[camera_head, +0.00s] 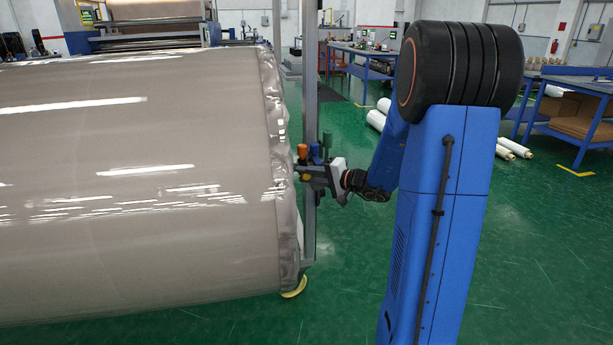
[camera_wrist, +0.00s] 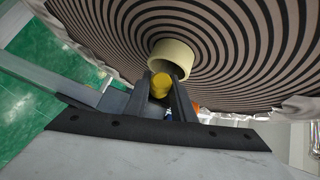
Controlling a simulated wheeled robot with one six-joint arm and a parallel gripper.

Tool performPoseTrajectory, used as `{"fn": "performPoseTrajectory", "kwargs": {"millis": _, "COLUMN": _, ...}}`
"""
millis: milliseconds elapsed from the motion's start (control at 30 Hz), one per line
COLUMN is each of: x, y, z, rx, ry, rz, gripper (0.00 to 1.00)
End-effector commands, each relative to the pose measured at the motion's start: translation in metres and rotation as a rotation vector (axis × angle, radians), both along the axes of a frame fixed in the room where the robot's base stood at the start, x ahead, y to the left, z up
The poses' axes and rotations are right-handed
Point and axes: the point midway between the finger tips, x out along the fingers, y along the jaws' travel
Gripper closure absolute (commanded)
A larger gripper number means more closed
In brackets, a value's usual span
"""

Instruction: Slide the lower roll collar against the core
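A large film-wrapped roll (camera_head: 140,170) fills the left of the head view. Its spiral end face (camera_wrist: 235,50) shows in the wrist view, with a cream core tube (camera_wrist: 172,54) sticking out of its middle. My gripper (camera_head: 303,173) is at the roll's right end in the head view. In the wrist view my gripper (camera_wrist: 161,90) has its dark fingers on both sides of a yellow cylinder (camera_wrist: 160,82), seemingly shut on it. The yellow cylinder overlaps the core's lower left rim in this view; I cannot tell whether they touch. No separate collar can be clearly made out.
A grey upright post (camera_head: 310,100) stands by the roll end, close to my gripper. A yellow piece (camera_head: 295,288) lies under the roll's edge. Green floor (camera_head: 540,250) at the right is clear. Workbenches stand behind.

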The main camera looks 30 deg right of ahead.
Motion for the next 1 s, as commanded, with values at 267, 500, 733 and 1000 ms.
{"fn": "performPoseTrajectory", "kwargs": {"millis": 267, "x": 0.005, "y": 0.016, "z": 0.000, "rx": -0.002, "ry": 0.000, "rz": 0.003, "gripper": 1.00}}
{"fn": "performPoseTrajectory", "kwargs": {"millis": 500, "x": 0.012, "y": 0.042, "z": 0.000, "rx": 0.000, "ry": -0.001, "rz": 0.001, "gripper": 1.00}}
{"fn": "performPoseTrajectory", "kwargs": {"millis": 733, "x": 0.014, "y": 0.048, "z": 0.000, "rx": 0.000, "ry": 0.000, "rz": 0.001, "gripper": 1.00}}
{"fn": "performPoseTrajectory", "kwargs": {"millis": 1000, "x": 0.014, "y": 0.048, "z": 0.000, "rx": 0.001, "ry": 0.000, "rz": 0.002, "gripper": 0.59}}
